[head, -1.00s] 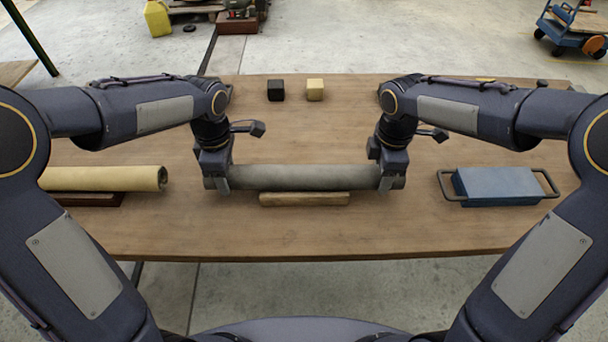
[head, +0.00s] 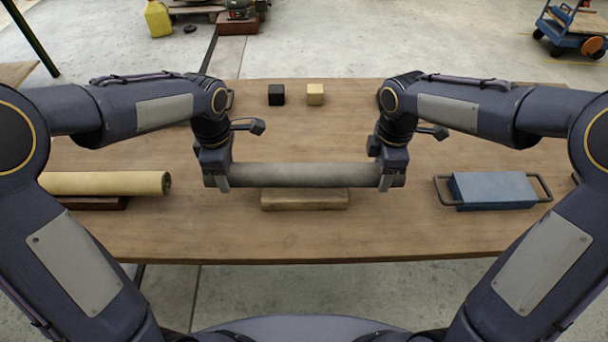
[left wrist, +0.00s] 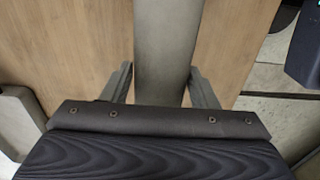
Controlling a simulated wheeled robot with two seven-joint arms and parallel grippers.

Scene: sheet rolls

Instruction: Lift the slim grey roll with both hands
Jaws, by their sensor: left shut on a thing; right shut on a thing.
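The slim grey roll (head: 300,175) lies level across the middle of the head view, between my two hands. My left gripper (head: 217,182) is shut on it near its left end. My right gripper (head: 392,182) is shut on it near its right end. In the left wrist view the roll (left wrist: 167,45) runs between the two fingers of my left gripper (left wrist: 163,85).
A cream roll (head: 110,183) lies on a dark rest at the left of the table (head: 300,235). A blue block with handles (head: 493,190) is at the right. A black cube (head: 276,95) and a tan cube (head: 315,94) stand at the back. The table's front middle is clear.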

